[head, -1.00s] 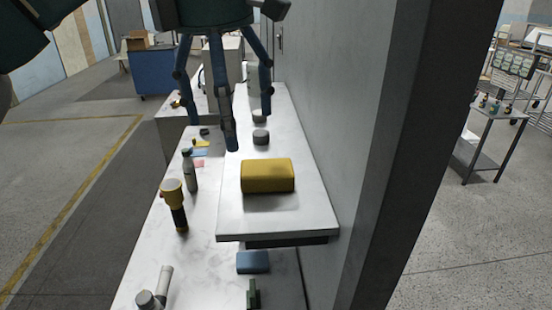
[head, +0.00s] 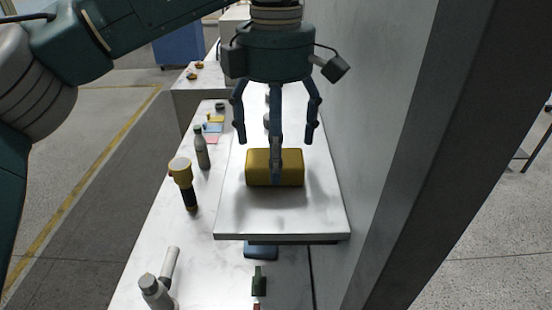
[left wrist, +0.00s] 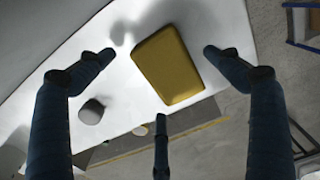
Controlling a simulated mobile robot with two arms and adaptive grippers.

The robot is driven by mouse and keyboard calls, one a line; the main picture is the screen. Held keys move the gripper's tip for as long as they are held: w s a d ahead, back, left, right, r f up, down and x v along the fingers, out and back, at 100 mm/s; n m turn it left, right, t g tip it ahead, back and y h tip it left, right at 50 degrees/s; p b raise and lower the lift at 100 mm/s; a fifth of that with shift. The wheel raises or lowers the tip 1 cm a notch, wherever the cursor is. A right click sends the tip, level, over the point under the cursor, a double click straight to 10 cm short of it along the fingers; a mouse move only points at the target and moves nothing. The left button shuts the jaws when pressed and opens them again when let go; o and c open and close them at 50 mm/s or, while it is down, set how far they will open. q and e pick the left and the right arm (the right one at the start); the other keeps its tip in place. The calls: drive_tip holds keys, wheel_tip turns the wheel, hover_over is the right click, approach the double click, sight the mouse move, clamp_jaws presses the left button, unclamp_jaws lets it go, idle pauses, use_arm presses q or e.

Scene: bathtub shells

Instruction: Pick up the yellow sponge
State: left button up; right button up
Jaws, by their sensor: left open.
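The yellow sponge (head: 258,170) is a block lying on the raised white shelf (head: 285,222). My left gripper (head: 277,150) has its three blue fingers spread and pointing down, above the sponge. One finger passes in front of the middle of the sponge in the head view. In the left wrist view the sponge (left wrist: 167,66) shows between the open fingertips (left wrist: 160,80), with gaps on both sides. The gripper looks empty. My right gripper is not in view.
A grey wall (head: 375,110) runs along the shelf's right side. On the lower white counter stand a yellow and black flashlight (head: 184,183), a bottle (head: 202,150) and a grey tubular item (head: 160,285). A blue block (head: 261,251) lies partly under the shelf's front edge.

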use_arm(q)
wheel_tip(320, 180, down, 2)
drive_tip(key=shift+a, duration=0.15)
drive_tip(key=c, duration=1.1)
drive_tip(key=shift+c, duration=0.3)
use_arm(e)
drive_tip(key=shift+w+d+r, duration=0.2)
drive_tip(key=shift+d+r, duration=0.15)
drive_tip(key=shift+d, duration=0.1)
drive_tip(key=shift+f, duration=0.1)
use_arm(q)
drive_tip(key=shift+r+b, duration=0.2)
drive_tip(key=shift+b, duration=0.4)
drive_tip(key=r, duration=0.2)
drive_tip(key=r+b, duration=0.1)
drive_tip(key=r, duration=0.3)
drive_tip(key=shift+a+r, duration=0.3)
drive_tip(key=shift+a, duration=0.1)
drive_tip(key=a+b, duration=0.2)
drive_tip(key=a, duration=1.7)
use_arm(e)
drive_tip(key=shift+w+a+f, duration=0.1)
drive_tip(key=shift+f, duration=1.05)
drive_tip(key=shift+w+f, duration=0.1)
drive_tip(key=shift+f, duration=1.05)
